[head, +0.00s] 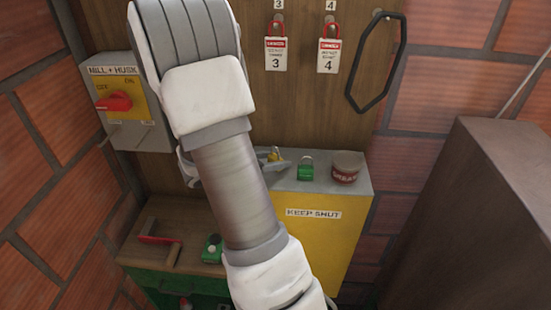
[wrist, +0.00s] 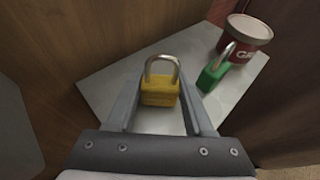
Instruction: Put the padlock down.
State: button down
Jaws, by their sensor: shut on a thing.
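A yellow padlock (wrist: 160,92) with an upright steel shackle is between the two fingers of my gripper (wrist: 161,100) in the wrist view. The fingers are shut on its sides. In the head view the padlock (head: 273,155) and gripper (head: 272,163) show just past my arm, at the left part of the grey top (head: 322,181) of a yellow box. The padlock is over or on this top; I cannot tell whether it touches. My arm hides part of the box and the wall behind it.
A green padlock (head: 305,172) and a red tin (head: 345,168) stand to the right on the same top. Red lockout tags, 3 (head: 276,54) and 4 (head: 329,55), and a black loop (head: 376,62) hang above. A switch box (head: 126,100) is at left. A brown block (head: 490,200) stands right.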

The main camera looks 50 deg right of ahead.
jog(key=shift+f+b, duration=0.35)
jog(key=shift+c, duration=1.4)
grip_release()
jog(key=shift+r, duration=0.1)
jog(key=shift+r, duration=0.15)
